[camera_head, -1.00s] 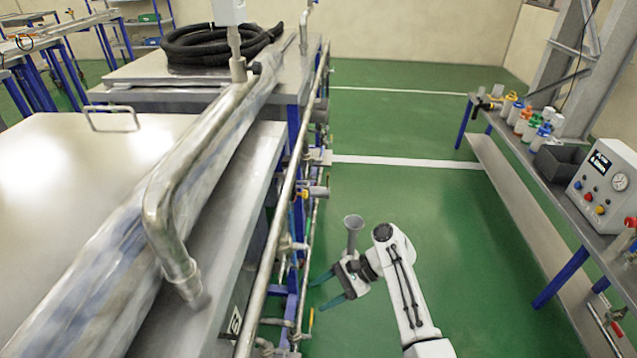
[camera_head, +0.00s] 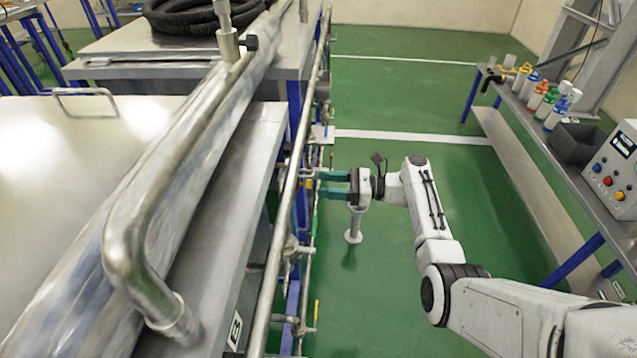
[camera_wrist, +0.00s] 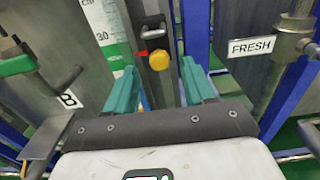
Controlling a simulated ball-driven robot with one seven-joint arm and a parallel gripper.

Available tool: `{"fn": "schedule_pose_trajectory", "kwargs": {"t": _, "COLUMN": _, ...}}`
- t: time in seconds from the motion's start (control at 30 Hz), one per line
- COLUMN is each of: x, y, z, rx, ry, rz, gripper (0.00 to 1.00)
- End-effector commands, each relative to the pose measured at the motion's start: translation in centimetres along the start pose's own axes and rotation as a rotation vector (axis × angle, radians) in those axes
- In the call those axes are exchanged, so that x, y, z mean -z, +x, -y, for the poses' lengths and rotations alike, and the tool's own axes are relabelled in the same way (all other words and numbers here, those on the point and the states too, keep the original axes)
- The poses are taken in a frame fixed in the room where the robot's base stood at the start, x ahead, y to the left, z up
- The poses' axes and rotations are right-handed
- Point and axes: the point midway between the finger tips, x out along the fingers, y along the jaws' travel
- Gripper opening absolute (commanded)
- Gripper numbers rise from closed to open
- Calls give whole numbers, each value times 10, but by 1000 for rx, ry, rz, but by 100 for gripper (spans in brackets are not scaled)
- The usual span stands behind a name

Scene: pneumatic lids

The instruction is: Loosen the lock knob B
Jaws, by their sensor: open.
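A round yellow knob (camera_wrist: 158,61) shows ahead in the wrist view, below a small metal handle and beside a red pointer. A "B" label (camera_wrist: 68,100) is on the grey panel to its left; no letter on the knob itself is readable. My gripper (camera_wrist: 158,74) is open and empty, its two green fingers on either side of the knob in the picture. The gap in depth is hard to judge. In the head view my gripper (camera_head: 319,184) points left at the pipework along the bench side.
A white scale strip (camera_wrist: 103,25) stands left of the knob, blue posts (camera_wrist: 194,28) right of it. A "FRESH" label (camera_wrist: 250,46) and metal valve are farther right. A long rail (camera_head: 283,225) runs along the bench.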

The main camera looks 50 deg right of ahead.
Motion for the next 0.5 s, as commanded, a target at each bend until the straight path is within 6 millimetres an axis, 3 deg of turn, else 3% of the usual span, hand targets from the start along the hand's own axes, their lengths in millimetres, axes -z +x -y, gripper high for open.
{"fn": "schedule_pose_trajectory", "kwargs": {"t": 0.2, "x": 0, "y": 24, "z": 0, "rx": 0, "ry": -1, "rz": 0, "gripper": 54}}
{"fn": "schedule_pose_trajectory", "kwargs": {"t": 0.5, "x": 0, "y": 29, "z": 0, "rx": 1, "ry": -1, "rz": 0, "gripper": 54}}
